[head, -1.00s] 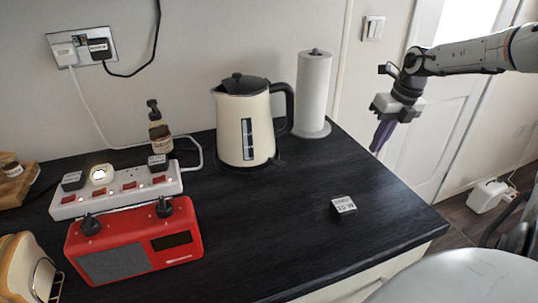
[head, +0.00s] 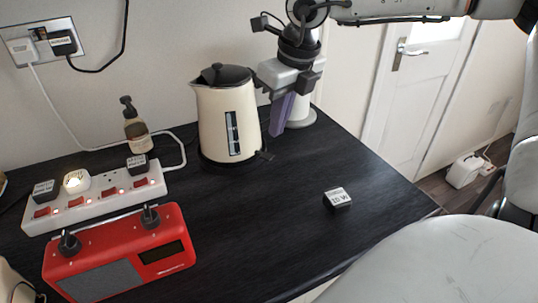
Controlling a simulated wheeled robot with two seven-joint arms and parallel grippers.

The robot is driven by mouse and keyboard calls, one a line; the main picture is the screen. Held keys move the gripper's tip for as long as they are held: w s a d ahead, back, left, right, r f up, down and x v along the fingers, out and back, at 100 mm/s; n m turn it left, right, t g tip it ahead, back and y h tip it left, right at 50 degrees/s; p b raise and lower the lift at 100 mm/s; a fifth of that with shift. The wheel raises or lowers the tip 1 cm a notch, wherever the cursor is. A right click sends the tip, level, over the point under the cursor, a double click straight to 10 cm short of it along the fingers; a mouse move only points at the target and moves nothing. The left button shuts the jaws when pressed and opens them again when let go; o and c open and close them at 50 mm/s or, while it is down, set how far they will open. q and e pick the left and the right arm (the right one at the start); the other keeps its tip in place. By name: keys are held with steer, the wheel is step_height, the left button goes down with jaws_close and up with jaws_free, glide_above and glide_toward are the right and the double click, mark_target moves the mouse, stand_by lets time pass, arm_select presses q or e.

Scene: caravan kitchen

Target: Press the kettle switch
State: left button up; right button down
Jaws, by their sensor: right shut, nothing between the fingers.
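The cream kettle (head: 228,125) with a black lid stands upright at the back of the black worktop. A small dark lever (head: 264,155) sticks out low on its right side. My right gripper (head: 276,130) is shut and empty, its purple fingers pointing down just right of the kettle, above the lever. It hides the kettle's handle; I cannot tell whether it touches the kettle. A white power strip (head: 95,204) with several red rocker switches and labelled plugs lies at the left; its labels are too small to read surely. My left gripper is out of view.
A red radio (head: 120,255) stands in front of the strip, and a pump bottle (head: 136,128) behind it. A paper towel stand (head: 301,117) is partly hidden behind my right gripper. A small dark labelled block (head: 337,199) lies on the right. The worktop's middle is clear (head: 240,215).

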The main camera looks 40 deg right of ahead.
steer(key=b, duration=0.3)
glide_above(270, 157)
steer(key=s, duration=0.1)
steer(key=x, duration=0.2)
steer(key=s+x, duration=0.1)
steer(key=x, duration=0.2)
steer(key=shift+s+f, duration=0.1)
steer(key=shift+f, duration=0.8)
steer(key=shift+f, duration=0.1)
steer(key=shift+b+x, duration=0.8)
steer(key=shift+b, duration=0.2)
steer(key=shift+s+r, duration=0.3)
steer(key=shift+s, duration=0.45)
steer(key=shift+s+r, duration=0.3)
steer(key=shift+s, duration=0.5)
